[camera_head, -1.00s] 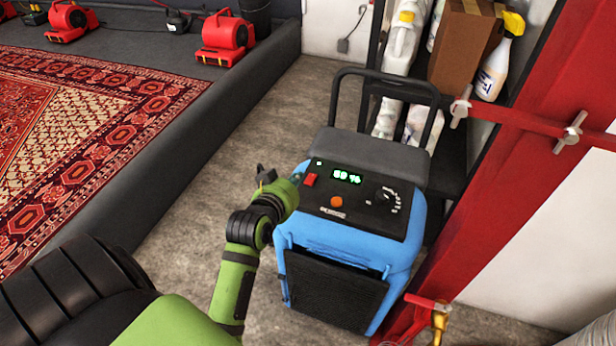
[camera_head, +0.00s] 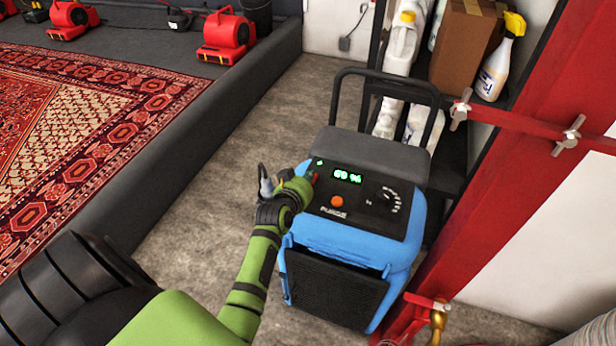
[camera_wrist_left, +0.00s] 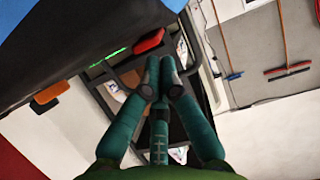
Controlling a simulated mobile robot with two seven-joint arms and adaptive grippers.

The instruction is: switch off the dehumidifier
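The blue dehumidifier (camera_head: 345,262) stands on the floor with a dark, sloping control panel on top. Its green display (camera_head: 347,176) is lit and reads about 60 %. A red switch (camera_head: 314,177) at the panel's left is partly covered by my left gripper (camera_head: 304,187), which is at the panel's left edge. An orange button (camera_head: 336,201) and a black dial (camera_head: 389,199) are also on the panel. In the left wrist view the fingertips (camera_wrist_left: 159,66) are together with nothing between them, close to the red switch (camera_wrist_left: 150,42); contact cannot be told. My right gripper is not in view.
A black handle (camera_head: 385,75) rises behind the panel. A shelf with bottles and a cardboard box (camera_head: 466,45) stands behind. A red post with pipes (camera_head: 490,200) is close on the right. A raised platform with a patterned rug (camera_head: 90,140) lies left; concrete floor between is clear.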

